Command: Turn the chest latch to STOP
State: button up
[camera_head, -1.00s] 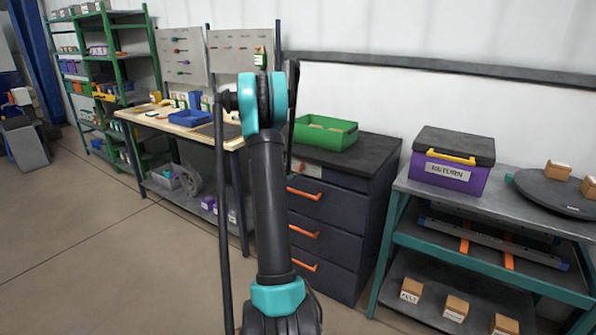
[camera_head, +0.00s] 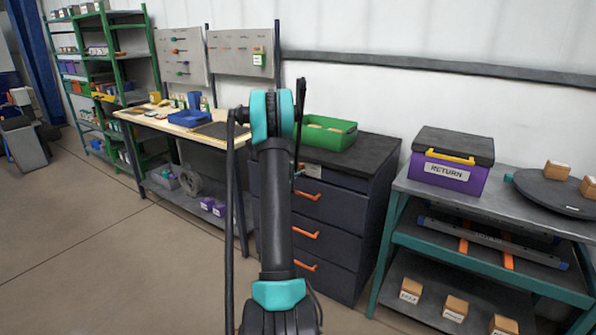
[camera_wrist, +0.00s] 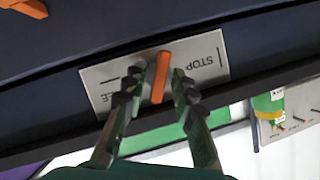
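The drawer chest (camera_head: 345,210) is dark, with orange handles, and stands in the middle of the head view. Its latch (camera_wrist: 160,77) is an orange bar on a pale plate (camera_wrist: 206,58) in the wrist view. The plate reads STOP at its right end, and partly hidden letters show at its left. The latch points nearly up and down in the picture, slightly tilted, across the plate's middle. My gripper (camera_wrist: 157,82) is open, with one finger on each side of the latch. Small gaps seem to show; contact is unclear. In the head view my arm mostly hides this spot.
A green bin (camera_head: 325,132) sits on the chest top. A workbench (camera_head: 160,117) stands to the left. A teal-framed table (camera_head: 480,205) to the right holds a purple RETURN box (camera_head: 450,174) and a dark round tray (camera_head: 550,195).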

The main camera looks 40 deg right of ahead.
grip_shut()
jog(key=shift+w+a+n+g+h, duration=0.15)
jog(key=shift+n+g, duration=0.45)
jog(key=shift+n, duration=0.3)
jog(key=shift+w+d+n+g+h, duration=0.15)
jog(key=shift+n+g, duration=0.45)
jog(key=shift+n, duration=0.3)
jog(key=shift+s+a, duration=0.1)
jog(key=shift+o, duration=1.5)
grip_release()
jog(key=shift+r, duration=0.1)
jog(key=v, duration=1.2)
